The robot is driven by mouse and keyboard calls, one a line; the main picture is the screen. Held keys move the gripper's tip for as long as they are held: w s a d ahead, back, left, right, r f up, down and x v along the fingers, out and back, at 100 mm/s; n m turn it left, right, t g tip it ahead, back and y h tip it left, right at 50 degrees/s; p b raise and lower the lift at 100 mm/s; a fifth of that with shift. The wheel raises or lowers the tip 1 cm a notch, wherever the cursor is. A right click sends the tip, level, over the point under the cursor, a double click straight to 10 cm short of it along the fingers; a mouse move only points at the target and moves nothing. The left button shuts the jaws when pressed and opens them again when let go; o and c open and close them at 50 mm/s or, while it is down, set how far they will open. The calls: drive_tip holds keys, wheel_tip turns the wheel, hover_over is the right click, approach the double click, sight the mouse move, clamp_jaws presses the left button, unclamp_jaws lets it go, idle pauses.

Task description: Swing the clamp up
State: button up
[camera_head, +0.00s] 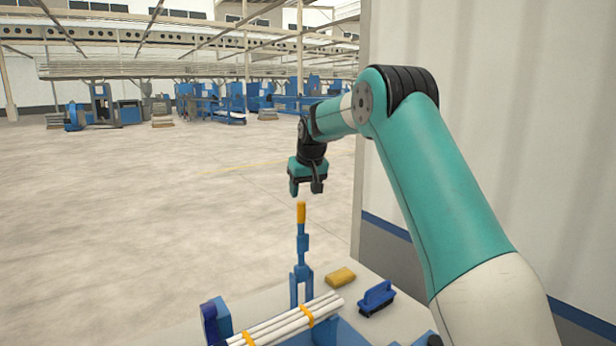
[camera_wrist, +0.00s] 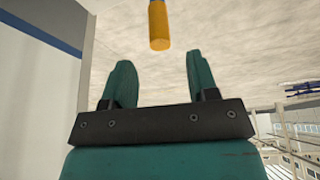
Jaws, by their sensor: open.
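The clamp (camera_head: 302,245) is a blue upright arm with a yellow handle at its top, standing beside the bundle of white pipes (camera_head: 285,322). It points up, close to vertical. My gripper (camera_head: 306,190) hangs just above the yellow handle (camera_head: 301,212), open and empty, with a small gap to it. In the wrist view, the handle's yellow end (camera_wrist: 159,32) shows between and beyond the two teal fingers (camera_wrist: 158,85), touching neither. The clamp's lower joint is partly hidden behind the pipes.
A yellow sponge-like block (camera_head: 341,277) and a blue brush (camera_head: 377,298) lie on the light bench top (camera_head: 398,318) right of the clamp. A blue frame (camera_head: 217,320) holds the pipes. A pale wall (camera_head: 490,130) stands close on the right. Open floor (camera_head: 150,220) lies left.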

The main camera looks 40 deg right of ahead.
drive_tip(key=b+v, duration=0.1)
drive_tip(key=v, duration=0.7)
drive_tip(key=shift+b, duration=0.35)
drive_tip(key=shift+a+r, duration=0.1)
